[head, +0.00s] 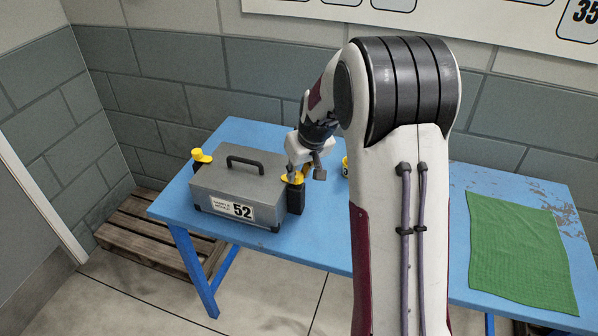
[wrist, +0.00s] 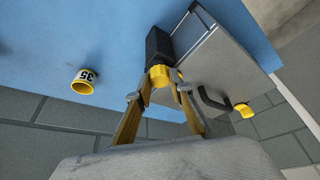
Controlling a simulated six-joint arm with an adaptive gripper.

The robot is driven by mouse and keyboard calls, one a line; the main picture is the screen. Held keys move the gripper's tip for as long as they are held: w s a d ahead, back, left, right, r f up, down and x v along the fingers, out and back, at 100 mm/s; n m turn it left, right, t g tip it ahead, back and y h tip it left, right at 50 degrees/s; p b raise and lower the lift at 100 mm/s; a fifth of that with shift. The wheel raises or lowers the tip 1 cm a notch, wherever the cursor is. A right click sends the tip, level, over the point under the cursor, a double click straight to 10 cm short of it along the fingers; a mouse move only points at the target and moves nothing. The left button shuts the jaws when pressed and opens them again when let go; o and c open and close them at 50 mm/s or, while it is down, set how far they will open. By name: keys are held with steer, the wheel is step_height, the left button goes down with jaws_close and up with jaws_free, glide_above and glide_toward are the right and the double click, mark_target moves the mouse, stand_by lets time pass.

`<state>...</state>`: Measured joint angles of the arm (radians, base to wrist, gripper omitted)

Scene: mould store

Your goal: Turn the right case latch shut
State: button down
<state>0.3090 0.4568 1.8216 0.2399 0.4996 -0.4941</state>
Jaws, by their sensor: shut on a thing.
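The grey case (head: 235,188) with a black handle and a label reading 52 stands on the blue table. Its yellow left latch (head: 201,156) sits on a dark post at the case's left side. The yellow right latch (head: 292,179) sits on a black post (head: 296,199) at the right side. My gripper (head: 302,172) is at the right latch, partly hiding it. In the wrist view its two fingers are closed around the yellow right latch (wrist: 160,76). The case (wrist: 222,62) also shows there.
A green cloth (head: 520,250) lies at the table's right. A wooden pallet (head: 140,229) is on the floor at left.

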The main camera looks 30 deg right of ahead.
stand_by(0.3)
steer(key=c, duration=1.8)
jaws_free()
steer(key=shift+r, duration=0.1)
steer(key=shift+v, duration=5.9)
steer(key=shift+s, duration=0.1)
steer(key=shift+t, duration=0.6)
steer(key=shift+s+a+r, duration=0.75)
steer(key=shift+s+a, duration=1.75)
steer(key=shift+s, duration=2.45)
steer(key=shift+s+a+r, duration=0.75)
steer(key=shift+s+a, duration=1.7)
steer(key=shift+s, duration=2.55)
steer(key=shift+s+a+r, duration=0.75)
steer(key=shift+s+a, duration=1.75)
steer(key=shift+s, duration=2.45)
